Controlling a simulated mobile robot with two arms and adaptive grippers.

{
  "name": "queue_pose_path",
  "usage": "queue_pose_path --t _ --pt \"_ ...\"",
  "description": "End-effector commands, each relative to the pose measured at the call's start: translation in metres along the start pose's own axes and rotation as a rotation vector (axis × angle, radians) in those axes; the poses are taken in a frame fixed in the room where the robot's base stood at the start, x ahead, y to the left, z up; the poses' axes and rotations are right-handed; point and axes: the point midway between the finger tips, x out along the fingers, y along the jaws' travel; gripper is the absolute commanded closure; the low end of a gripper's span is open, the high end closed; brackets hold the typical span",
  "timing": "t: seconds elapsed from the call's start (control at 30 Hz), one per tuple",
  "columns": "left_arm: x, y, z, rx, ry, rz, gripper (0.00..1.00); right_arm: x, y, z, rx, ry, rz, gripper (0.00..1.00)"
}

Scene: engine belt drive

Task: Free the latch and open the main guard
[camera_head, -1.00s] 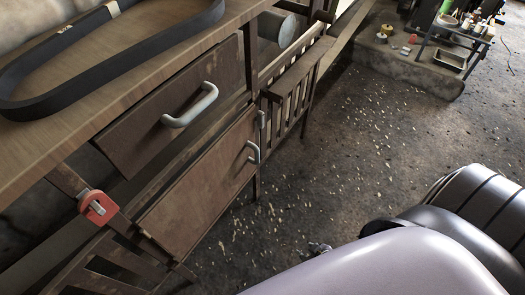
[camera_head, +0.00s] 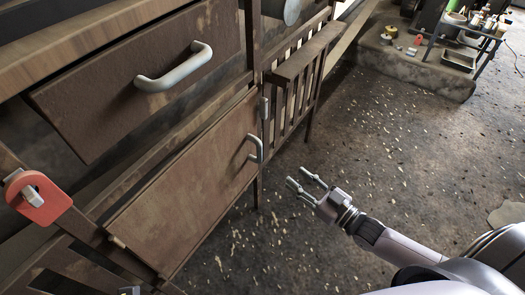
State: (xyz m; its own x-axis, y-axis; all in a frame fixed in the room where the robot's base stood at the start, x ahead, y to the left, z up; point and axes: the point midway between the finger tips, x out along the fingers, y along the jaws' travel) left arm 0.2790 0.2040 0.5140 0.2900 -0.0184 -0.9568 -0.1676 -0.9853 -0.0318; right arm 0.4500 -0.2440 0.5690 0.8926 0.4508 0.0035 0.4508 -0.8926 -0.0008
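A brown rusty panel (camera_head: 190,185), which looks like the main guard, hangs closed or nearly closed under the drawer. It has a grey bar handle (camera_head: 256,148) near its right edge. A red piece with a grey knob (camera_head: 38,197), possibly the latch, sits on the frame to the panel's left. My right gripper (camera_head: 305,181) is open and empty, right of the handle and apart from it, its fingers pointing left. A small grey bit at the bottom edge (camera_head: 130,290) may be my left gripper's tip; the rest is out of frame.
A drawer (camera_head: 135,80) with a grey handle (camera_head: 174,68) is above the panel. A slatted rack (camera_head: 300,80) stands to the right of it. A low slab (camera_head: 415,60) with small items is at the far right. The floor between is open, with scattered chips.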

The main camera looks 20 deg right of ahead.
Motion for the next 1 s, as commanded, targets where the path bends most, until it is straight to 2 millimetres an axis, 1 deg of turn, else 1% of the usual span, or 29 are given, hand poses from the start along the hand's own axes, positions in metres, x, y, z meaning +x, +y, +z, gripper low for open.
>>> queue_pose_path --t 0.23,0.5,0.6,0.67,0.8,1.0 --pt "-0.03 -0.001 0.0 -0.001 0.019 -0.003 0.3 0.051 0.0 0.0 -0.001 0.005 0.0 0.64" --pt "-0.018 -0.001 0.004 -0.002 0.016 -0.003 0.3 0.11 0.001 0.001 -0.001 0.002 0.001 0.64" --pt "-0.014 -0.001 0.005 -0.002 0.017 -0.003 0.3 0.129 0.0 0.002 -0.001 0.001 0.001 0.64" --pt "-0.012 -0.001 0.005 -0.001 0.018 -0.003 0.3 0.139 0.001 0.002 -0.001 0.0 0.001 0.64" --pt "-0.01 0.001 -0.007 0.0 0.071 0.0 0.3 0.154 0.0 0.002 0.0 -0.001 0.001 0.64" --pt "-0.009 0.001 -0.012 0.001 0.094 0.001 0.3 0.162 0.001 0.002 0.0 -0.004 0.001 0.64"
